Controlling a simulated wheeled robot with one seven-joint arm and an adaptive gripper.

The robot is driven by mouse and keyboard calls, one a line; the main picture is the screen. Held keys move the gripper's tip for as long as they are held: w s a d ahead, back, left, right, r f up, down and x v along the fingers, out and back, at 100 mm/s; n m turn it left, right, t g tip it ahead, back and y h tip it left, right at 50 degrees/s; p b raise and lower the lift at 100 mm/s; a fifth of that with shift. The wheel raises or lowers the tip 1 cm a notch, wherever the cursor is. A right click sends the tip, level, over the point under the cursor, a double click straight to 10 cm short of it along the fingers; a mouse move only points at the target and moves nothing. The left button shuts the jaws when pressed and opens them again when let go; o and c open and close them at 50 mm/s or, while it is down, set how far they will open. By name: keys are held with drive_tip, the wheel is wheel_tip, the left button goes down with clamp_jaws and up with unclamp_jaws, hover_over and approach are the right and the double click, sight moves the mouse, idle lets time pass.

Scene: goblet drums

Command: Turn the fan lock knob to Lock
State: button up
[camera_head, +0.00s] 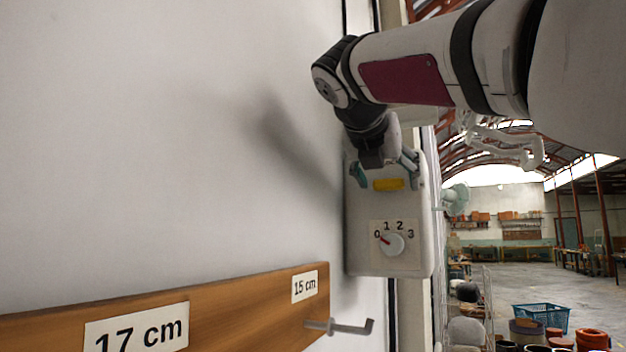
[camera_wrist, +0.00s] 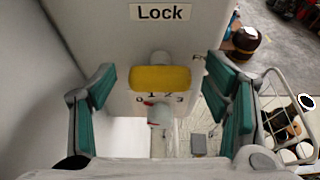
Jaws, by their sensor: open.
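The fan lock knob is a yellow bar (camera_head: 388,184) lying level on the front of a pale control box (camera_head: 360,225). It also shows in the wrist view (camera_wrist: 161,79), with a grey round piece just above it and a "Lock" label (camera_wrist: 163,12) higher up. My gripper (camera_head: 384,170) is at the upper part of the box, by the knob. In the wrist view my gripper (camera_wrist: 160,82) is open, its teal-padded fingers to the left and right of the knob, with a visible gap on each side. Any contact in depth is hard to tell.
A numbered dial (camera_head: 393,243) with a white knob and red pointer at 0 sits below the yellow knob. A wooden rail (camera_head: 240,310) with size labels and a metal hook (camera_head: 345,327) are lower left. A wire cart (camera_wrist: 285,125) stands right of the box.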

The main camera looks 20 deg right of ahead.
drive_tip(key=c, duration=1.2)
drive_tip(key=shift+o, duration=0.2)
